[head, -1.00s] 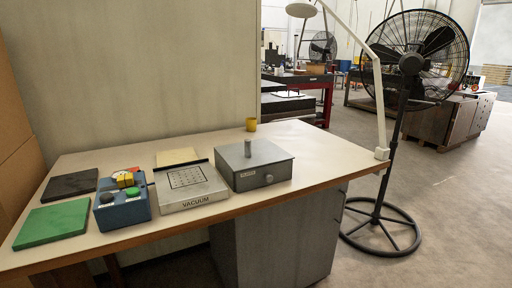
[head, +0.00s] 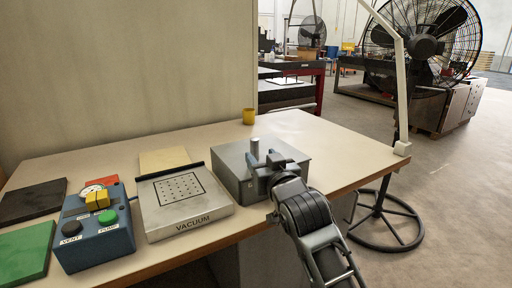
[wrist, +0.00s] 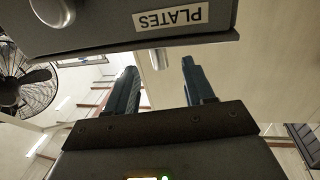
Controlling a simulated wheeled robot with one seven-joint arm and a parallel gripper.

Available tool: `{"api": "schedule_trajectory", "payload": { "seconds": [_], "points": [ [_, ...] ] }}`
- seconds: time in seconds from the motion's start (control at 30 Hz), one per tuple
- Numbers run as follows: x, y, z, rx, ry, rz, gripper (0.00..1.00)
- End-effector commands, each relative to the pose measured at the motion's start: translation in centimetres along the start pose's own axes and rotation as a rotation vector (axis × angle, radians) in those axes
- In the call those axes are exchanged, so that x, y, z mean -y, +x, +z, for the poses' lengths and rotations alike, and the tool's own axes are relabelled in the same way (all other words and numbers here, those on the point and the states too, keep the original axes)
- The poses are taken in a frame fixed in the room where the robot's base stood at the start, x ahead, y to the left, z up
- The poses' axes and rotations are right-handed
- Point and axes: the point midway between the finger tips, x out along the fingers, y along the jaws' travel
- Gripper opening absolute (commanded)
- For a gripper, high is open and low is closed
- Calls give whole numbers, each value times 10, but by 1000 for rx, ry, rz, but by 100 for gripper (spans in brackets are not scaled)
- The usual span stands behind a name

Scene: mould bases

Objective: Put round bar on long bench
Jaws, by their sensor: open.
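The round bar (head: 255,147), a short pale metal cylinder, stands upright on the grey metal box (head: 226,168). The box sits on the pale-topped bench (head: 285,128), which I take as the long bench. My gripper (head: 266,168) is open at the top of the box, close to the bar. In the wrist view, the two dark fingers (wrist: 160,85) are spread apart. A pale cylinder end, likely the bar (wrist: 159,59), shows between them past the box edge. The box's PLATES label (wrist: 170,18) is close to my wrist camera. I cannot tell whether the fingers touch anything.
A VACUUM plate (head: 182,190) and a blue button box (head: 93,228) stand left of the grey box. A yellow cup (head: 249,116) stands at the back. Bench top is clear right of the grey box. A lamp post (head: 401,100) rises at the right corner; a large fan is beyond.

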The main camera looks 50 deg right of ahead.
Motion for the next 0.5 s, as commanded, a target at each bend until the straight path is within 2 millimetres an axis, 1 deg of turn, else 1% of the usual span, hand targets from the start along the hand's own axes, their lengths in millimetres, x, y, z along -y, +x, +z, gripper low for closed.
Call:
{"api": "schedule_trajectory", "payload": {
  "seconds": [0.27, 0.43, 0.5],
  "points": [
    [-1, 28, -3, -1, 3, 1, 53],
    [-2, 51, -8, -2, 3, 0, 53],
    [-3, 61, -6, -1, 2, 1, 53]
  ]
}}
